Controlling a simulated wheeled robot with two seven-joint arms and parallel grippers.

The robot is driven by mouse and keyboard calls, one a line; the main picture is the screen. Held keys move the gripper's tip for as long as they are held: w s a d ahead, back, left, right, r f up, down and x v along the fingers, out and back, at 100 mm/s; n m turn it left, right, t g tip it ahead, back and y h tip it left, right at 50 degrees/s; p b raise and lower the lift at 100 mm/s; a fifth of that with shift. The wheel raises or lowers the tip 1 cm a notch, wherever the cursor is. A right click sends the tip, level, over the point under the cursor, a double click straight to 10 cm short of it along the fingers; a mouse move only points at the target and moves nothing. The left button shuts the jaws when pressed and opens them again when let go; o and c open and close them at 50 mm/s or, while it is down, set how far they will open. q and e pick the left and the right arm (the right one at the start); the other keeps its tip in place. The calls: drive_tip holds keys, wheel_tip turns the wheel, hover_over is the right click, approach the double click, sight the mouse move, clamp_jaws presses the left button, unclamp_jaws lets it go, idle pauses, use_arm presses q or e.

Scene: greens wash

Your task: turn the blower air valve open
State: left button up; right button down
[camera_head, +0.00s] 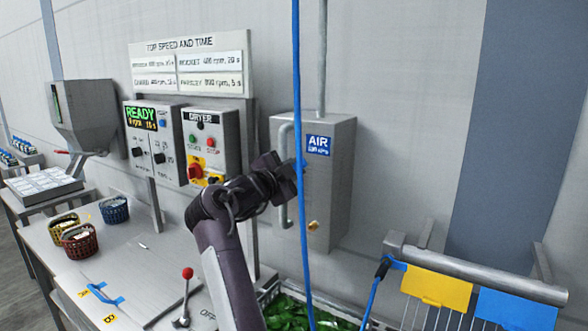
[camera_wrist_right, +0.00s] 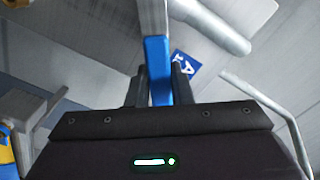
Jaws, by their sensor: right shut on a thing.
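The blower air valve shows in the right wrist view as a flat blue handle (camera_wrist_right: 158,68) on a grey metal part. My right gripper (camera_wrist_right: 158,92) is shut on this handle, one dark finger on each side. In the head view my right gripper (camera_head: 294,168) is at the front of the grey air box (camera_head: 338,190), left of its blue AIR label (camera_head: 318,145). There the gripper and the hanging blue hose hide most of the handle. My left gripper is not in view.
The blue hose (camera_head: 300,230) hangs down in front of the box. The dryer panel (camera_head: 212,140) is to the left. A red-knobbed lever (camera_head: 187,273) stands on the bench, with baskets (camera_head: 79,240) further left. Greens (camera_head: 287,312) lie below the box.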

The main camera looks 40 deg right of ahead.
drive_tip(key=shift+d+r, duration=0.1)
drive_tip(key=shift+r, duration=0.25)
drive_tip(key=c, duration=1.6)
unclamp_jaws()
drive_tip(key=shift+c, duration=0.2)
drive_tip(key=o, duration=0.4)
drive_tip(key=shift+d+f, duration=0.3)
drive_tip(key=shift+c, duration=0.2)
drive_tip(key=shift+a, duration=0.25)
